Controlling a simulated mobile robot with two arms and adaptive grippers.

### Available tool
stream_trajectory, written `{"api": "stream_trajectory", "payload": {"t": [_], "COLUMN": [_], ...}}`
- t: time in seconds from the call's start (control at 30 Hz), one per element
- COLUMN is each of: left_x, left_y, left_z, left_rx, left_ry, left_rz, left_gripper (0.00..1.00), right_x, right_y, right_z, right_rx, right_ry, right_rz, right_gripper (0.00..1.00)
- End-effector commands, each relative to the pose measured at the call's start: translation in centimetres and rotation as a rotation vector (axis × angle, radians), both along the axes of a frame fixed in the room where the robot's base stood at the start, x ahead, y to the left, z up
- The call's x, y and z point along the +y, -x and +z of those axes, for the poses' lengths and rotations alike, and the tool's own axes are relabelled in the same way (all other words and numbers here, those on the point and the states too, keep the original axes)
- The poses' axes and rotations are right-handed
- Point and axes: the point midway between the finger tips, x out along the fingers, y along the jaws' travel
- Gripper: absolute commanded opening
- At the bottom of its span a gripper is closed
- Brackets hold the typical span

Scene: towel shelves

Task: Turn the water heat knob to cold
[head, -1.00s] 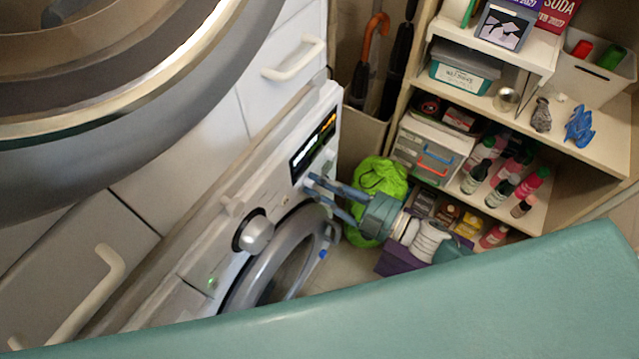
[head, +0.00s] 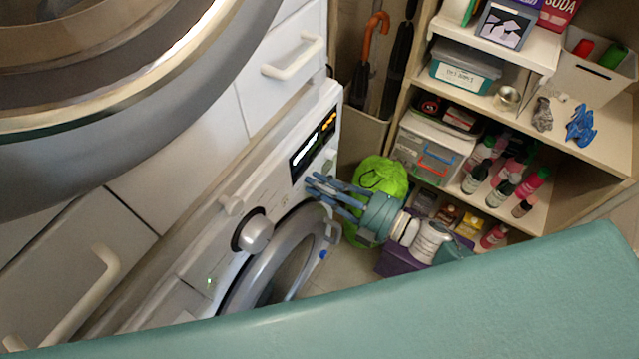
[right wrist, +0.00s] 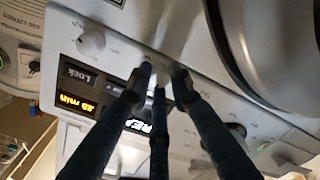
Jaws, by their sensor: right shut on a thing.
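The white washing machine (head: 185,262) has a front panel with a lit display (head: 306,157), a large silver dial (head: 255,236) and small knobs. In the right wrist view, a small pale knob (right wrist: 160,82) is between my fingertips; its label is unreadable. Another white knob (right wrist: 92,42) is beyond the display, to the upper left. My right gripper (head: 313,187) is at the panel just below the display, shut on the small knob; its fingers (right wrist: 159,80) hide part of it. I cannot tell the knob's setting. My left gripper is not in view.
The round washer door (head: 237,292) is beside the gripper. A bright green bag (head: 381,177) is behind my right wrist. Shelves (head: 590,150) with bottles and boxes stand at the right. Umbrellas (head: 366,65) stand in a bin at the back.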

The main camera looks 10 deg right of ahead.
Motion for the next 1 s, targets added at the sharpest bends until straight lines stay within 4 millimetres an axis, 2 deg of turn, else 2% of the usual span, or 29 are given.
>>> {"api": "stream_trajectory", "payload": {"t": [0.47, 0.5, 0.57, 0.87, 1.0], "left_x": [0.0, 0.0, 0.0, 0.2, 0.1], "left_y": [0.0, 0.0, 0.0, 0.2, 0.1], "left_z": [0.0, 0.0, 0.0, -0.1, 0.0], "left_rx": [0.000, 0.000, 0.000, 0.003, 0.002], "left_ry": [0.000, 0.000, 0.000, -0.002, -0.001], "left_rz": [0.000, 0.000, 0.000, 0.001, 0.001], "left_gripper": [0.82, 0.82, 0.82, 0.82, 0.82], "right_x": [0.1, 0.1, 0.1, 0.0, -1.0], "right_y": [0.1, 0.1, 0.1, 0.1, 1.0], "right_z": [0.0, 0.0, 0.0, 0.0, -0.1], "right_rx": [-0.011, -0.011, -0.011, -0.009, -0.006], "right_ry": [0.009, 0.009, 0.009, 0.010, 0.010], "right_rz": [0.002, 0.002, 0.002, 0.001, 0.000], "right_gripper": [0.00, 0.28, 0.39, 0.39, 0.39]}}
